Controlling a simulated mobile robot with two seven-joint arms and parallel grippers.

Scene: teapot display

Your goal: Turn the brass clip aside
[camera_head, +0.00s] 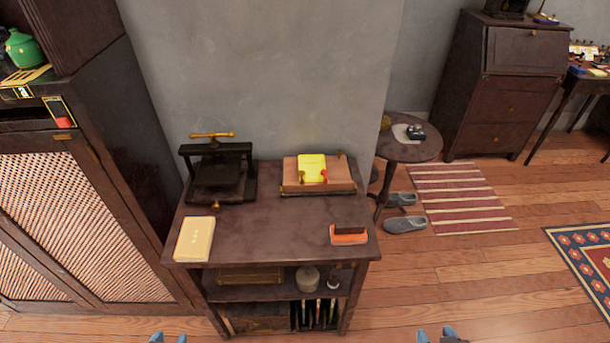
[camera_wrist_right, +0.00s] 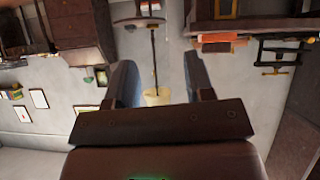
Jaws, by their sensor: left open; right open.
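A wooden stand (camera_head: 330,188) holding a yellow card (camera_head: 312,163) sits at the back right of the dark table. A small brass piece (camera_head: 302,177), which looks like the clip, shows at the card's lower left; its exact shape is too small to tell. A small red piece shows at the card's lower right. My left gripper (camera_head: 168,338) is at the bottom edge of the head view, open and empty. My right gripper (camera_head: 436,335) is at the bottom right, also open; its spread fingers show in the right wrist view (camera_wrist_right: 160,72). Both are well apart from the stand.
The dark table (camera_head: 270,233) also bears a black press (camera_head: 219,178) with a brass handle, a cream booklet (camera_head: 194,239) and an orange-and-dark block (camera_head: 348,236). A cabinet (camera_head: 80,200) stands left. A round side table (camera_head: 410,150) and grey slippers (camera_head: 405,225) are right. The table's middle is clear.

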